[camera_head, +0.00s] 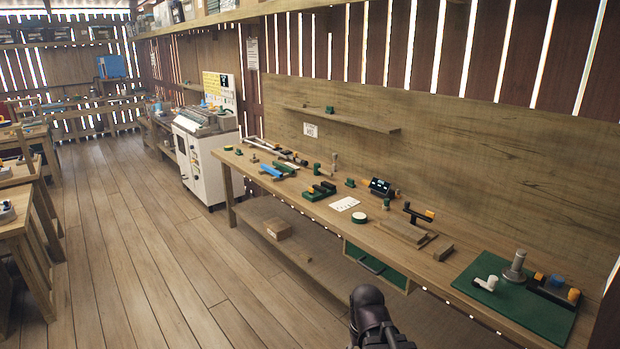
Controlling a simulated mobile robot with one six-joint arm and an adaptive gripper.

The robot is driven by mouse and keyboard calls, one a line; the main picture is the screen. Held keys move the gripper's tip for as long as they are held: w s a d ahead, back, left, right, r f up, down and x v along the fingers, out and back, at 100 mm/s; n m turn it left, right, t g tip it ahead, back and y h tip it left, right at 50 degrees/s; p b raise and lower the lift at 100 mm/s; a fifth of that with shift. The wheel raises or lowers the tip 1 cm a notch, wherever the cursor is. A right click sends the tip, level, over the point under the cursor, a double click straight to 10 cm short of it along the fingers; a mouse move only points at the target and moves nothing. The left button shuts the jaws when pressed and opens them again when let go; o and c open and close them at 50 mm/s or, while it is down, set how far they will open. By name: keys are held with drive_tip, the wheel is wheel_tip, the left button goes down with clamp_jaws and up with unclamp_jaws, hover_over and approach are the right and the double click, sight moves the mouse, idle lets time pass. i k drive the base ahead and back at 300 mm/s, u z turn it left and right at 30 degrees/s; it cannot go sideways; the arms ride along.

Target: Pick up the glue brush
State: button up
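I cannot single out the glue brush with certainty; the small tools on the long wooden workbench (385,238) are too small to tell apart. A thin upright wooden piece (334,161) stands near the back of the bench. A blue tool (271,171) lies near its left end. A dark rounded part of my arm (368,312) shows at the bottom edge, in front of the bench. My gripper's fingers are not in view.
A green mat (478,306) at the near right holds a grey cylinder (515,266) and a white piece (487,283). A box (278,228) is on the lower shelf. A white machine cabinet (200,168) stands beyond the bench. The wooden floor (150,250) at left is clear.

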sight(386, 207)
drive_tip(key=z, duration=0.05)
drive_tip(key=i, duration=1.85)
drive_tip(key=z, duration=0.9)
drive_tip(key=i, duration=0.55)
drive_tip(key=z, duration=0.2)
